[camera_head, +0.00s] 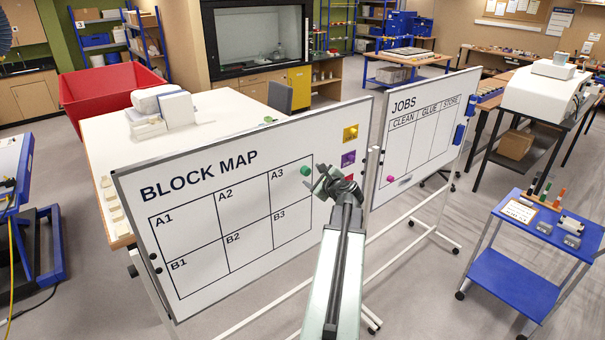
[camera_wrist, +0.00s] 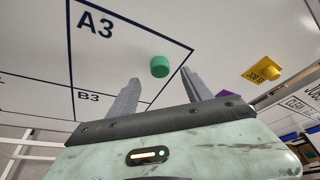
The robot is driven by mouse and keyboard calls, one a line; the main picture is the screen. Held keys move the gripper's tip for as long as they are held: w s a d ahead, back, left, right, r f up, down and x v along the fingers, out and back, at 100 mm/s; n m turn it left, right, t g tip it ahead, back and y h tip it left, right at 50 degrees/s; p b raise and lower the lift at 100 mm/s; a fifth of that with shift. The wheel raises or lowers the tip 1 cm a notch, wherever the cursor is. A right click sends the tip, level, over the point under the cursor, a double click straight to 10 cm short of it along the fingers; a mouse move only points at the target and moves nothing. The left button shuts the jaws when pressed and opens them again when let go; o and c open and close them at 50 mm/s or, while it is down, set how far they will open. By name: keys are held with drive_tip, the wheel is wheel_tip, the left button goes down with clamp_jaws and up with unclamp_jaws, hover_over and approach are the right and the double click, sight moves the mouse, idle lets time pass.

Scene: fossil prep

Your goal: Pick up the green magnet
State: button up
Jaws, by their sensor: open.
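The green magnet (camera_head: 305,171) is a small round knob on the BLOCK MAP whiteboard (camera_head: 190,270), at the right edge of cell A3. In the wrist view the green magnet (camera_wrist: 160,66) stands out from the board, beyond and between my two finger tips. My gripper (camera_head: 318,180) is open and empty, close to the board just right of the magnet in the head view. In the wrist view my gripper (camera_wrist: 164,85) shows both fingers apart, with no contact on the magnet that I can see.
A yellow magnet (camera_head: 350,133), a purple magnet (camera_head: 348,159) and a partly hidden red magnet (camera_head: 350,178) are right of the grid. The JOBS board (camera_head: 420,130) stands to the right with a pink magnet (camera_head: 390,179). A white table (camera_head: 215,125) stands behind the board.

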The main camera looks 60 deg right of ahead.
sight(307, 172)
drive_tip(key=b+x, duration=0.1)
drive_tip(key=x, duration=0.4)
drive_tip(key=shift+w, duration=0.25)
drive_tip(key=shift+s+a+r, duration=0.1)
drive_tip(key=shift+s, duration=0.05)
drive_tip(key=shift+c, duration=0.7)
clamp_jaws()
